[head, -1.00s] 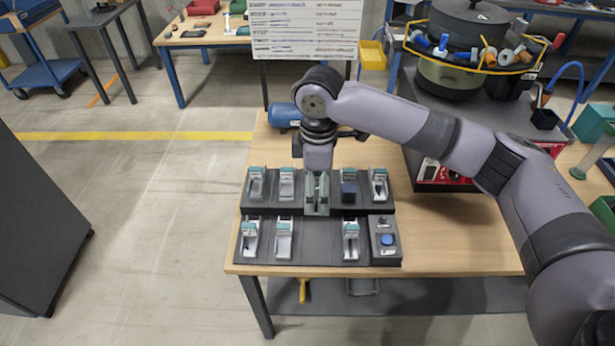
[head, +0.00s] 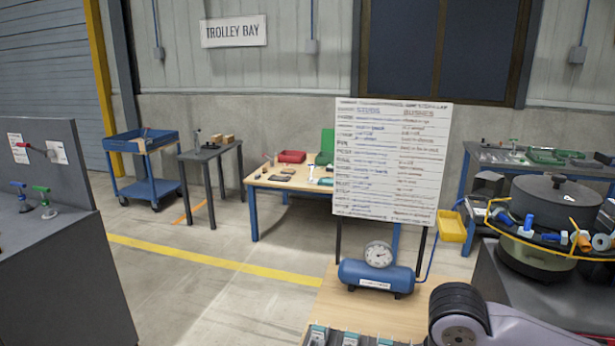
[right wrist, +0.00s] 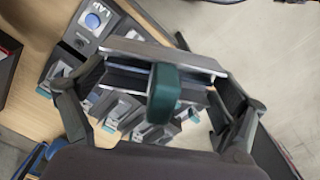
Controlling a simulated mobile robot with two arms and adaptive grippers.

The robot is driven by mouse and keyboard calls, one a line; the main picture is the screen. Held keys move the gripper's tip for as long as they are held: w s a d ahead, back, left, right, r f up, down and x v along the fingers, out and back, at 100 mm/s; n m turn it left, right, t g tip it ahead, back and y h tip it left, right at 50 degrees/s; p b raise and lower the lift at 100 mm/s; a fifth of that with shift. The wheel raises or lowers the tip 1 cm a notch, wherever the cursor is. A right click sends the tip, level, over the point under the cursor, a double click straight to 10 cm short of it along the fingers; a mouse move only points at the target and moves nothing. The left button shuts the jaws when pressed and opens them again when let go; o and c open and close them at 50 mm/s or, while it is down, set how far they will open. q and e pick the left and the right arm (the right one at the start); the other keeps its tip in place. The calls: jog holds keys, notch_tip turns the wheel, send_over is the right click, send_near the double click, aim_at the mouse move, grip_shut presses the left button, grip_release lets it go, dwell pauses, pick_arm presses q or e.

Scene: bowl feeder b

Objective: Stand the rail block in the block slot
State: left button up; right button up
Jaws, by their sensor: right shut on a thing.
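In the right wrist view my right gripper (right wrist: 158,84) is shut on a grey metal block with a rounded dark green part (right wrist: 164,95), apparently the rail block (right wrist: 165,55). The block lies across the view between the two fingers, above the dark stand (right wrist: 62,48). The stand carries several pale holders with teal parts and a blue button (right wrist: 92,20). The held block hides part of the stand, and I cannot make out the block slot. In the head view only holder tops show at the bottom edge. My left gripper is in neither view.
In the head view a blue air tank with a gauge (head: 377,278) stands on the wooden table (head: 335,300), before a white chart board (head: 390,165). A round bowl feeder (head: 545,225) stands at the right. Open floor (head: 190,260) lies to the left.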

jog(key=s+m, duration=0.1)
jog(key=s+d+m, duration=0.1)
jog(key=s+m, duration=0.1)
jog(key=shift+r, duration=0.15)
dwell(0.5)
